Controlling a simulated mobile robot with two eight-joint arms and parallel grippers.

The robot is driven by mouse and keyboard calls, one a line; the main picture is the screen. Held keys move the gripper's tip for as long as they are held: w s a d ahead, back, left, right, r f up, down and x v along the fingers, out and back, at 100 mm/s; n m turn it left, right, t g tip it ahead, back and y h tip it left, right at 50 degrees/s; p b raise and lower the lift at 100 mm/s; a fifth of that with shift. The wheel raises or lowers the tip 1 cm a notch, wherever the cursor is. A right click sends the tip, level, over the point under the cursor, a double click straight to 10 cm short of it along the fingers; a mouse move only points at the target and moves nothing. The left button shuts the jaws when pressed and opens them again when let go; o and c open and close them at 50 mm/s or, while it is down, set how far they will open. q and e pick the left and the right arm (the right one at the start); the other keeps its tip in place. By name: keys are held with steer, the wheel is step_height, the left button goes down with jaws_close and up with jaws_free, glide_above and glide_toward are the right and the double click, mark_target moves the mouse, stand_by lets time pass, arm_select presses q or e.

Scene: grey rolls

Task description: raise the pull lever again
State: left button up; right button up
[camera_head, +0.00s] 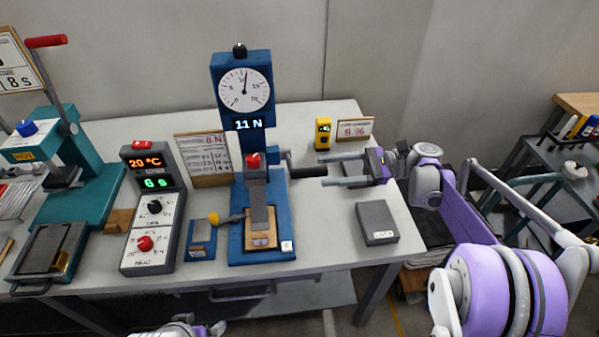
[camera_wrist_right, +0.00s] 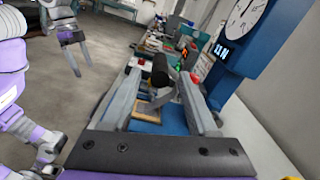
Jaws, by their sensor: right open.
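The blue pull tester (camera_head: 278,215) stands mid-table with a dial and a display reading 11 N. Its pull lever (camera_head: 308,171) has a black grip sticking out to the right at about mid-height of the stand. My right gripper (camera_head: 324,170) is open, its two fingers pointing left with the black grip in front of or just between their tips. In the right wrist view the black grip (camera_wrist_right: 160,70) shows between the open fingers; contact cannot be made out. My left gripper (camera_wrist_right: 74,40) is open and empty, away from the table.
A grey block (camera_head: 376,222) lies on the table below my right gripper. A yellow device (camera_head: 323,133) and a small sign (camera_head: 355,127) stand behind it. A control box (camera_head: 152,215) and a teal press (camera_head: 85,180) stand at the left.

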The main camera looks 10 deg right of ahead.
mark_target(296, 175)
steer(key=a, duration=0.7)
steer(key=c, duration=0.9)
jaws_close()
steer(key=shift+f, duration=0.15)
